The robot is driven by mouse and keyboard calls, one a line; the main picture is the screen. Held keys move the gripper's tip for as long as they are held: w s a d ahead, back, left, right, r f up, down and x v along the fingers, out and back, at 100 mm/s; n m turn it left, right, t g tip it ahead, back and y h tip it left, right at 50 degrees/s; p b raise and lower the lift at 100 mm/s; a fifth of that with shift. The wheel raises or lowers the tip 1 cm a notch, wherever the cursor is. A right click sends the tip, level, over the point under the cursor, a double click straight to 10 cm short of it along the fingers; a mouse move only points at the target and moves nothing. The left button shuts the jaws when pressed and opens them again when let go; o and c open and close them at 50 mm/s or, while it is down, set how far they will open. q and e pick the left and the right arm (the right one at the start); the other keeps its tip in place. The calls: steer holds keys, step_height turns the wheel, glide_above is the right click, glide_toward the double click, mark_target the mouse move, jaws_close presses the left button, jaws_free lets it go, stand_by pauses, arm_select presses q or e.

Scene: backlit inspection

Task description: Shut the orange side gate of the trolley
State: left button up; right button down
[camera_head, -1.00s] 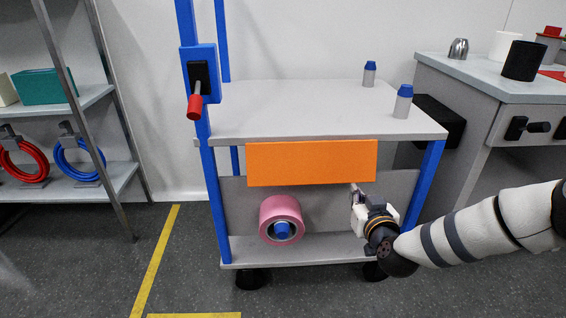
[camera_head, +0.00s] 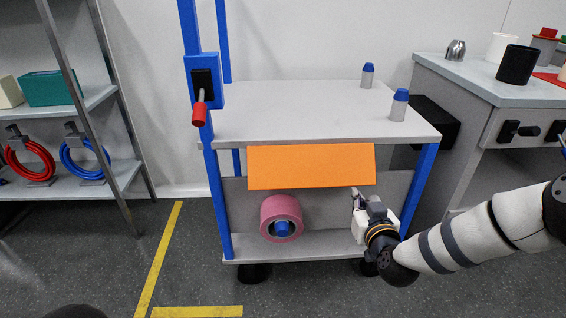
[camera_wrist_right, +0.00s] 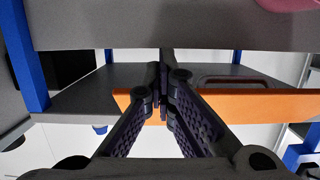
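The orange side gate (camera_head: 311,167) of the trolley (camera_head: 315,120) hangs as a wide panel just under the front edge of the top shelf. It stands forward of the grey panel below it. In the right wrist view the gate (camera_wrist_right: 255,105) runs across the middle, partly behind the fingers. My right gripper (camera_head: 355,193) is just below the gate's lower right edge. Its fingertips also show in the right wrist view (camera_wrist_right: 164,78), close together with nothing seen between them. I cannot tell whether they touch the gate. My left gripper is not in view.
A pink roll (camera_head: 268,217) is on the trolley's lower level, left of my right gripper. Two blue-capped bottles (camera_head: 399,105) stand on the top shelf. A red-handled lever (camera_head: 199,111) is on the left blue post. A grey workbench (camera_head: 480,80) stands at right, shelving (camera_head: 75,188) at left.

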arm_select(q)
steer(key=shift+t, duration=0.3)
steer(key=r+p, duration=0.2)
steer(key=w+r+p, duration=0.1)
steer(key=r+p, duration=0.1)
arm_select(e)
steer(key=s+f, duration=0.1)
steer(key=s, duration=0.7)
steer(key=shift+s+d, duration=0.2)
steer(key=shift+s, duration=0.15)
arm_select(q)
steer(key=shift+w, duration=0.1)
